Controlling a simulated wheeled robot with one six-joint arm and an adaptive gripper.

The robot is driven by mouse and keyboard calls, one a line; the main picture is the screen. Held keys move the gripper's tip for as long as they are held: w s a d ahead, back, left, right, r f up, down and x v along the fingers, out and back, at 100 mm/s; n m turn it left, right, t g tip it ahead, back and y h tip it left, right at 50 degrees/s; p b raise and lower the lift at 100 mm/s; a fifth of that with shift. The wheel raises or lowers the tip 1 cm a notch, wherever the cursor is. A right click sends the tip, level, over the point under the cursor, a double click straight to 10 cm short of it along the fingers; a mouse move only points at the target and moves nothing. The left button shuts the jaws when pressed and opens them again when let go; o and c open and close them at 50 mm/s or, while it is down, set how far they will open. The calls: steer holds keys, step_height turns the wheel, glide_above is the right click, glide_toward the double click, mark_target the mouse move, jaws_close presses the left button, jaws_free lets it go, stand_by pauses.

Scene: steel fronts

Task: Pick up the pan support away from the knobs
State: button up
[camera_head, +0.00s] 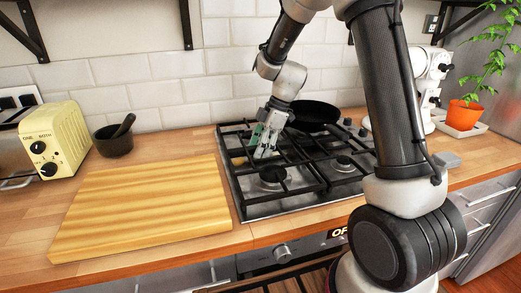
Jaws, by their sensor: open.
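The black pan support (234,180) away from the knobs lies on the left part of the steel hob. The knobs (363,132) are at the hob's back right. My gripper (262,154) is open and points down at the back left of this support, among or just above its bars. I cannot tell whether it touches them. The gripper and wrist hide part of the support's back. A second pan support (345,163) lies to the right, partly behind my arm.
A black pan (314,113) sits at the back of the hob. A wooden board (140,210) lies left of the hob. A mortar (114,143) and a yellow toaster (56,143) stand at the back left. A potted plant (466,114) and a white appliance (426,80) stand at the right.

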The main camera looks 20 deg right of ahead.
jaws_close()
steer(key=shift+r, duration=0.15)
stand_by(0.4)
